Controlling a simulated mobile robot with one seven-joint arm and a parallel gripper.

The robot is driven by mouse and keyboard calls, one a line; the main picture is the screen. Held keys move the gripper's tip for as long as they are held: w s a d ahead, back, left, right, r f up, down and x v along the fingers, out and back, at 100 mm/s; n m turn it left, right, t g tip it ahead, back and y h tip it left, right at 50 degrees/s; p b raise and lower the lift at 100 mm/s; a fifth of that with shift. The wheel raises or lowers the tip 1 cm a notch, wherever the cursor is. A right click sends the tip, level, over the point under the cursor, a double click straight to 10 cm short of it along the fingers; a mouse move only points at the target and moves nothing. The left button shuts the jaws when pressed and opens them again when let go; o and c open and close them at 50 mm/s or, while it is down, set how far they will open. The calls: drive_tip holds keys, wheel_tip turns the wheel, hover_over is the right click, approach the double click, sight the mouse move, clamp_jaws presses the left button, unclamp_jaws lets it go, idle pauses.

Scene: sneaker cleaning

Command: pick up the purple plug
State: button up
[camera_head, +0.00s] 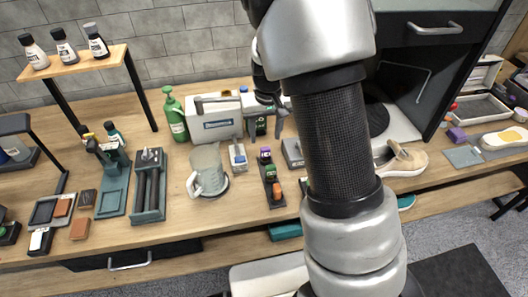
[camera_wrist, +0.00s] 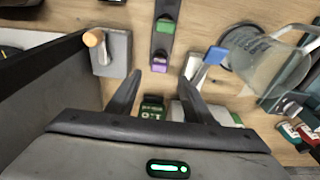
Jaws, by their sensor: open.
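The purple plug (camera_head: 265,151) sits at the back end of a narrow dark rack (camera_head: 267,183), in line with a green plug (camera_head: 271,172). In the wrist view the purple plug (camera_wrist: 159,64) shows just beyond the fingertips, between their lines, with the green plug (camera_wrist: 166,25) farther off. My gripper (camera_wrist: 160,77) is open, with nothing seen held. In the head view my gripper (camera_head: 269,112) hangs behind the rack, near the white case, and is partly covered by my arm. The fingers look apart from the purple plug; their height above it is hard to tell.
A glass mug (camera_head: 207,170) stands left of the rack, with a blue-topped item (camera_head: 238,157) between them. A white case (camera_head: 217,119) and green bottle (camera_head: 175,117) are behind. A grey block with an orange knob (camera_wrist: 112,50) is close beside. Another purple block (camera_head: 457,135) lies far right.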

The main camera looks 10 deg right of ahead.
sight(265, 148)
drive_tip(key=f, duration=0.5)
drive_tip(key=w+f, duration=0.1)
drive_tip(key=f, duration=0.2)
drive_tip(key=shift+d+f, duration=0.1)
drive_tip(key=shift+f, duration=0.05)
drive_tip(key=c, duration=1.1)
